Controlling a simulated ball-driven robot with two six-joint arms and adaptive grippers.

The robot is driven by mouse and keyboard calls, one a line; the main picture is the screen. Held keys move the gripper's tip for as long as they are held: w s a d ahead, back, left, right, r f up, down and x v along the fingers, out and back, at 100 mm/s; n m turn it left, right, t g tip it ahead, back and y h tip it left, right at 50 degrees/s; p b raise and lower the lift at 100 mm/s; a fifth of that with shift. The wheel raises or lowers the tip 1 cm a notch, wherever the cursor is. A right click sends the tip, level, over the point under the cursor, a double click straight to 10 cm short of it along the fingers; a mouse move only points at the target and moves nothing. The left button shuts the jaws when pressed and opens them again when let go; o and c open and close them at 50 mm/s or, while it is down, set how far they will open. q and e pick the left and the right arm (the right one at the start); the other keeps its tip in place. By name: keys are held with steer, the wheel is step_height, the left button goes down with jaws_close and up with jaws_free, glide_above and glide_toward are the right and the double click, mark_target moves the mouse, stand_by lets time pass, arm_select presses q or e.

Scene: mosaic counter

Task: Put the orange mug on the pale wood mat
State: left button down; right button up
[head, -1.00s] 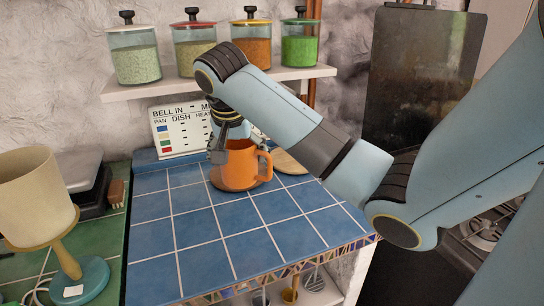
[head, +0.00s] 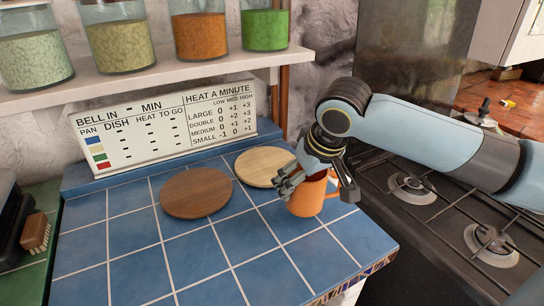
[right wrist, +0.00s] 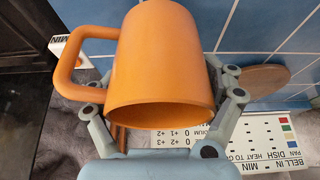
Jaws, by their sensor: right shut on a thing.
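The orange mug (head: 306,202) is upright between the fingers of my right gripper (head: 318,186), which is shut on it. In the right wrist view the mug (right wrist: 165,55) fills the middle, its open rim towards the camera and its handle on the left. The pale wood mat (head: 262,166) is a round board on the blue tiles, just left of and behind the mug in the head view. The mug is beside the mat in the picture; whether it touches the tiles I cannot tell. My left gripper is not in view.
A dark round wood mat (head: 196,193) lies left of the pale one. A printed sign (head: 165,125) stands behind, under a shelf (head: 150,75) with several jars. A gas hob (head: 440,210) lies right of the counter. Blue tiles at the front are clear.

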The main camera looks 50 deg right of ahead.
steer(key=w, duration=0.2)
steer(key=w+d, duration=0.1)
steer(key=w, duration=0.1)
steer(key=w+d, duration=0.1)
steer(key=w, duration=0.3)
steer(key=w+d, duration=0.1)
steer(key=w, duration=0.1)
steer(key=w+d, duration=0.1)
steer(key=w, duration=0.1)
steer(key=shift+w+f+p, duration=0.1)
steer(key=shift+w+p, duration=0.2)
steer(key=w, duration=0.2)
steer(key=w+d, duration=0.1)
steer(key=w, duration=0.1)
steer(key=shift+w+d, duration=0.1)
steer(key=shift+d, duration=0.1)
steer(key=shift+w+p, duration=0.15)
steer(key=shift+p, duration=0.25)
steer(key=shift+d+f, duration=0.1)
steer(key=shift+f, duration=0.05)
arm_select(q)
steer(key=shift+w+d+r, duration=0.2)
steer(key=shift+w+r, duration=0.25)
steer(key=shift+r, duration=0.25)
